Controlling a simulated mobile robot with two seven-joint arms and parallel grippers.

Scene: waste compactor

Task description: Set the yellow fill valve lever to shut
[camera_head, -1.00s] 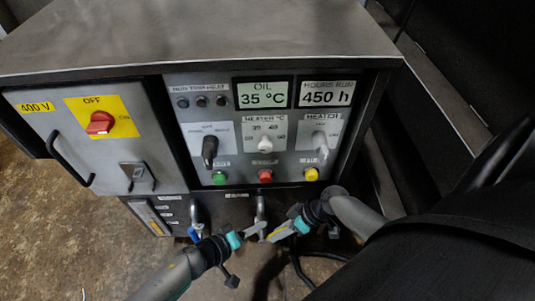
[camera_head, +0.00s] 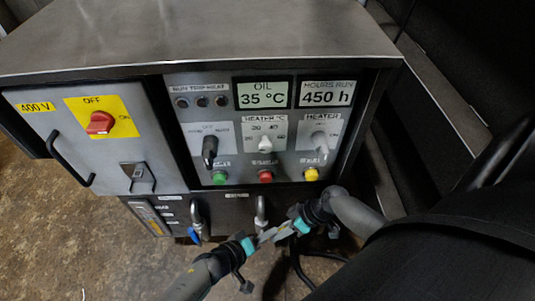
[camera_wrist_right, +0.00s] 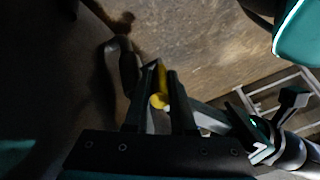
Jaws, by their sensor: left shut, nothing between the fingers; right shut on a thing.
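The yellow lever (camera_wrist_right: 160,88) shows in the right wrist view, between the fingers of my right gripper (camera_wrist_right: 155,95). In the head view that gripper (camera_head: 279,232) is low in front of the cabinet, below the red and yellow buttons, and is shut on the lever, which the fingers mostly hide there. The metal pipe of the valve (camera_head: 261,214) comes down just left of it. My left gripper (camera_head: 262,237) is shut and empty, its tips very close to the right gripper's; I cannot tell whether they touch.
A second pipe with a blue lever (camera_head: 194,235) hangs to the left on the cabinet front. Above are the button panel (camera_head: 240,168) and a red switch (camera_head: 100,122). Dark cables (camera_head: 298,265) run below my right gripper. Open floor (camera_head: 90,230) lies at left.

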